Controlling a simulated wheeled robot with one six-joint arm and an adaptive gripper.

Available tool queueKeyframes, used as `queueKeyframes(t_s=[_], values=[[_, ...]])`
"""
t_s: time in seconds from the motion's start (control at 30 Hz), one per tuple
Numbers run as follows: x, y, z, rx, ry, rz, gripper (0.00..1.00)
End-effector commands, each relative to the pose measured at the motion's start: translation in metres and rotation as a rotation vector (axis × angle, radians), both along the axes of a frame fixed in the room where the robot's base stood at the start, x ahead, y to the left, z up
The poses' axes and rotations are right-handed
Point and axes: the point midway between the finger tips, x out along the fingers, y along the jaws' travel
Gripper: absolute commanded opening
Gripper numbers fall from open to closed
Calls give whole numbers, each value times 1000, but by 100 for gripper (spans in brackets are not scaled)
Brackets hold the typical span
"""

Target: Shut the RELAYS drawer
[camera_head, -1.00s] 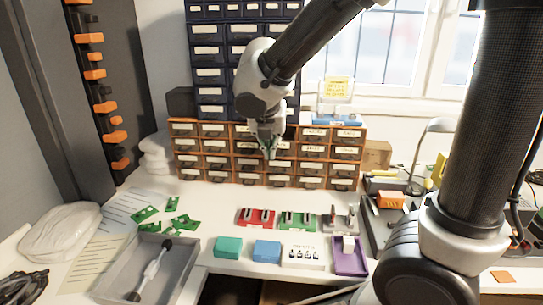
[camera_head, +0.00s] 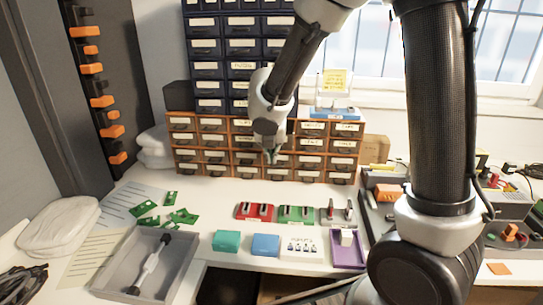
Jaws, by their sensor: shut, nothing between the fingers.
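An orange-brown drawer cabinet (camera_head: 214,142) with rows of small labelled drawers stands at the back of the table. The drawer labels are too small to read, so I cannot tell which one is RELAYS. My gripper (camera_head: 270,157) is shut and empty, pointing down in front of the cabinet's middle columns. It hides part of the drawer fronts there. I cannot tell whether its tips touch a drawer front. No drawer clearly stands out from the cabinet in this view.
A dark drawer cabinet (camera_head: 208,57) stands above the orange one. Red (camera_head: 254,212) and green (camera_head: 297,214) holders, a teal box (camera_head: 227,241), a blue box (camera_head: 265,246) and a grey tray (camera_head: 186,283) lie in front. Green boards (camera_head: 180,216) lie at left.

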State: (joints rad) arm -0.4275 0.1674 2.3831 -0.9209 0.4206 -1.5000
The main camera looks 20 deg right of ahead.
Motion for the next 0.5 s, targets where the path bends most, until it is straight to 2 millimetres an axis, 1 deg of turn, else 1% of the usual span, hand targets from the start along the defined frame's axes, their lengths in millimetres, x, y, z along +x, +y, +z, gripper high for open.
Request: queueKeyframes(t_s=[0.27, 0.37, 0.47, 0.5], values=[[2, -1, 0, 0, 0, 0, 0], [14, -5, 0, 0, 0, -4, 0], [37, -16, 0, 0, 0, -6, 0], [49, -20, 0, 1, 0, -6, 0]])
